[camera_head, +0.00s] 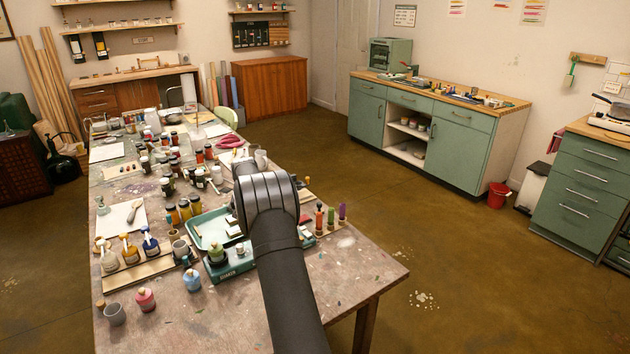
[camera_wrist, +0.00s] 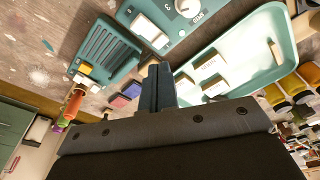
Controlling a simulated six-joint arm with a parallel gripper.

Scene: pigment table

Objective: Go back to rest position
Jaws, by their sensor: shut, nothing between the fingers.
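In the wrist view my gripper (camera_wrist: 157,85) is shut, its two dark fingers together with nothing between them. It hangs over the pigment table (camera_head: 180,318), above the area between a teal tray (camera_wrist: 262,50) and a teal slotted rack (camera_wrist: 104,52). In the head view my arm reaches over the table's right side and hides the gripper. The same teal tray (camera_head: 208,236) shows there just left of my arm, with small labelled blocks in it.
Colored bottles (camera_head: 331,218) stand at the right edge. Several jars (camera_head: 184,209) crowd the left. Pots (camera_head: 145,300) stand at the front left. The front right tabletop (camera_head: 365,262) is mostly clear.

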